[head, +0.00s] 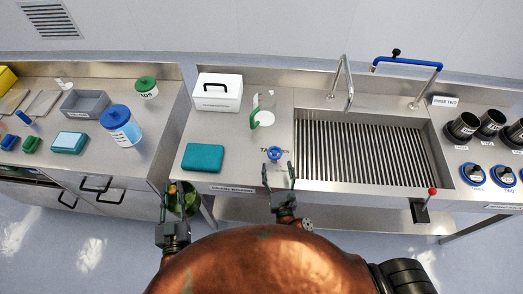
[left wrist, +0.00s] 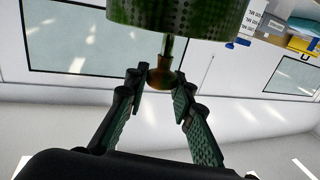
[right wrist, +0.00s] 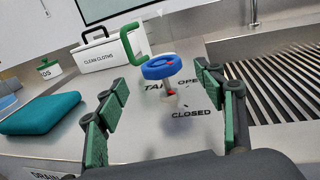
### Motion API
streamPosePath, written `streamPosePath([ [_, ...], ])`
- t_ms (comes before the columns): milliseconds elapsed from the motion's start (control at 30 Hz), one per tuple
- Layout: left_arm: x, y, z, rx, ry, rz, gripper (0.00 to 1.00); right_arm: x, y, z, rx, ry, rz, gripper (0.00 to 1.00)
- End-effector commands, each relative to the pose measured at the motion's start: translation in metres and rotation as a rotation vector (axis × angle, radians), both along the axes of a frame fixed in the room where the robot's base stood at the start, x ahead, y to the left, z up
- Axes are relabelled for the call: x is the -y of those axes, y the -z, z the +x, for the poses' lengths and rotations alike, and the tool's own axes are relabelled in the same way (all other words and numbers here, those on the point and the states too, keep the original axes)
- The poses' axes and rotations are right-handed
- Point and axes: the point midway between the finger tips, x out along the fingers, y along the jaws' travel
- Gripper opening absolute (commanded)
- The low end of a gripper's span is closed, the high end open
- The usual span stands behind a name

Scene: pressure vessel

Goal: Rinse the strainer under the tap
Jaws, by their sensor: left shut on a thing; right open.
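The strainer (left wrist: 180,14) is a green perforated cylinder with a stem and a brass ball-shaped knob. My left gripper (left wrist: 158,88) is shut on the knob; the strainer also shows, partly covered, in the head view (head: 186,203), off the counter's front edge. The tap spout (head: 348,92) is a bent metal pipe above the left of the sink (head: 360,150). The blue tap handwheel (right wrist: 162,67) stands on the counter beside the words TAP, OPEN and CLOSED. My right gripper (head: 279,176) is open and empty, its fingers in front of the handwheel and apart from it.
A teal cloth (head: 203,157), a white CLEAN CLOTHS box (head: 218,92) and a green-handled jug (head: 263,110) stand left of the sink. A red-knobbed lever (head: 426,203) is at its front edge. A blue-topped pipe (head: 410,63) stands behind. Black cups (head: 464,126) are at right.

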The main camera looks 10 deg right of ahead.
Motion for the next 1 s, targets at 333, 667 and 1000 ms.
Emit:
streamPosePath([
  [333,0.000,-0.011,0.000,0.003,0.001,0.000,0.00,0.006,-0.001,0.064,0.001,0.000,-0.003,0.63],
  [667,0.000,-0.012,0.000,0.003,0.001,0.000,0.00,0.007,0.000,0.081,0.000,0.000,-0.003,0.63],
  [1000,0.000,-0.012,0.000,0.003,0.000,0.000,0.00,0.007,0.000,0.081,0.000,0.000,-0.004,0.52],
])
